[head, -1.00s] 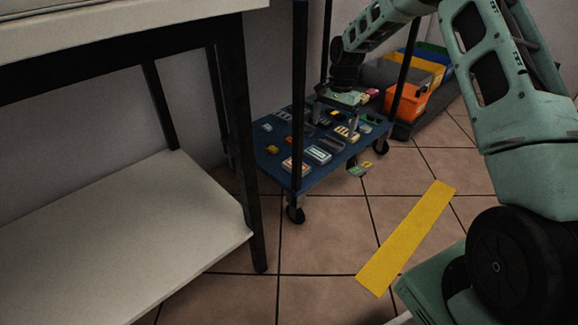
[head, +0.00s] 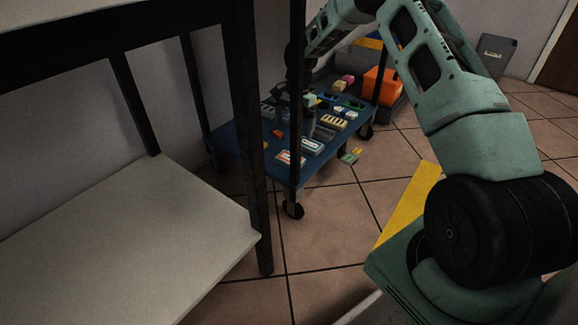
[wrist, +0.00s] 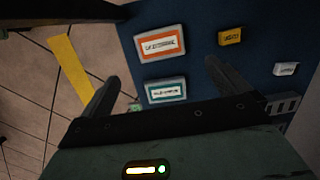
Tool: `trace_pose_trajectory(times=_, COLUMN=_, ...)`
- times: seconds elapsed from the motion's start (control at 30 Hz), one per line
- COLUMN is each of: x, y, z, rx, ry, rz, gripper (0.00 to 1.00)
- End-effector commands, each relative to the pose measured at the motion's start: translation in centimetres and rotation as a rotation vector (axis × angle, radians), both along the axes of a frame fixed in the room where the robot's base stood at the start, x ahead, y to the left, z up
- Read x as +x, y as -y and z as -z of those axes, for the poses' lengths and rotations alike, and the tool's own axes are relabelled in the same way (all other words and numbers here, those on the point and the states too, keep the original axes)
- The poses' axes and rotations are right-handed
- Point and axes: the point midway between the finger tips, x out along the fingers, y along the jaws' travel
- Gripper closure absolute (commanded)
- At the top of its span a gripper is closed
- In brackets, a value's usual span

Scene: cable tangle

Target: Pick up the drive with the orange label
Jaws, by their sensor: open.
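The drive with the orange label (wrist: 160,43) lies flat on the blue cart shelf (wrist: 205,15). It is grey-white with an orange border around a white label, and it also shows near the shelf's front edge in the head view (head: 290,158). A similar drive with a teal label (wrist: 165,90) lies beside it, nearer my gripper in the wrist view. My gripper (wrist: 162,72) is open and empty above the shelf. Its fingers frame the teal drive in the picture, and the orange drive lies just beyond the fingertips. The height gap cannot be told.
A yellow block (wrist: 230,36) and a small white block (wrist: 286,69) lie near the drives. Several more items crowd the shelf's back. Black cart posts rise at the corners. A white-topped bench (head: 120,245) stands left. A green-yellow piece (head: 350,156) lies on the tiled floor.

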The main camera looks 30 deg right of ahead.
Motion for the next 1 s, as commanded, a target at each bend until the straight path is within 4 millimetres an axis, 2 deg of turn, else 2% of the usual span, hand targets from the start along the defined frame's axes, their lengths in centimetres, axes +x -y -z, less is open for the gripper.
trace_pose_trajectory(times=0.03, x=-0.1, y=-0.1, z=1.8, rx=0.000, ry=-0.002, rz=0.001, gripper=0.00)
trace_pose_trajectory(times=0.2, x=-0.2, y=-0.6, z=4.7, rx=0.000, ry=0.000, rz=0.000, gripper=0.00)
trace_pose_trajectory(times=0.53, x=-0.4, y=-0.9, z=6.5, rx=0.000, ry=-0.001, rz=0.000, gripper=0.00)
trace_pose_trajectory(times=0.83, x=-0.6, y=-1.5, z=11.1, rx=0.001, ry=-0.001, rz=0.000, gripper=0.00)
trace_pose_trajectory(times=1.0, x=-0.6, y=-1.6, z=11.7, rx=0.000, ry=0.001, rz=0.000, gripper=0.00)
